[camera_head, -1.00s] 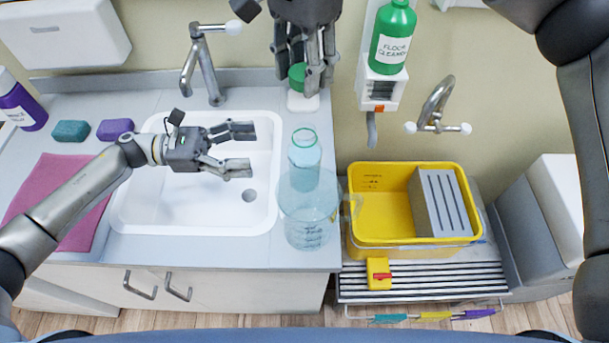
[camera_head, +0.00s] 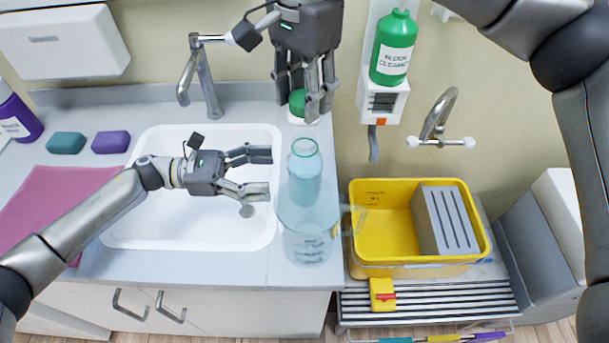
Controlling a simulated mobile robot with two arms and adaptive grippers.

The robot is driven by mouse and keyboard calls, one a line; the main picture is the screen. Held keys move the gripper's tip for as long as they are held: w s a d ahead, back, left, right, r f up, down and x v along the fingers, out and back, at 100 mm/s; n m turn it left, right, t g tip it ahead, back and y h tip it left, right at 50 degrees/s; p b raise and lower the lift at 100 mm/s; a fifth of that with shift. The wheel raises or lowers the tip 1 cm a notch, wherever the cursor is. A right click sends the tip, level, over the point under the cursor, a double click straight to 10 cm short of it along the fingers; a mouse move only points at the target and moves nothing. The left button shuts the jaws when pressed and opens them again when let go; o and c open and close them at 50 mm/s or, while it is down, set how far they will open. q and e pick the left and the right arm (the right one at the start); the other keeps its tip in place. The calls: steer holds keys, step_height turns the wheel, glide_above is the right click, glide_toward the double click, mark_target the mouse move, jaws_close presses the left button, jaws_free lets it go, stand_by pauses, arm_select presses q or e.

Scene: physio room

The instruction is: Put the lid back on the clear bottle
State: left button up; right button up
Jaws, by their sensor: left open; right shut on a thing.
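The clear bottle (camera_head: 304,185) stands upright on the counter right of the sink, its mouth open at the top. My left gripper (camera_head: 269,172) is open just left of the bottle, its two fingers pointing at it with a small gap. My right gripper (camera_head: 308,110) comes in from above and behind the bottle. It is shut on a green lid (camera_head: 297,102), which its fingers partly hide. The lid is over a small white pad (camera_head: 297,120) at the back of the counter; whether they touch is unclear.
A clear measuring jug (camera_head: 308,246) stands in front of the bottle and overlaps it. The white sink (camera_head: 135,228) lies under my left arm. A yellow bucket (camera_head: 372,184) is to the right. A green floor cleaner bottle (camera_head: 393,45) sits on the wall holder behind.

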mark_target(305, 173)
arm_select(q)
steer(key=d, duration=0.8)
steer(key=shift+d, duration=0.35)
steer(key=c, duration=1.2)
arm_select(e)
steer(key=shift+f, duration=2.5)
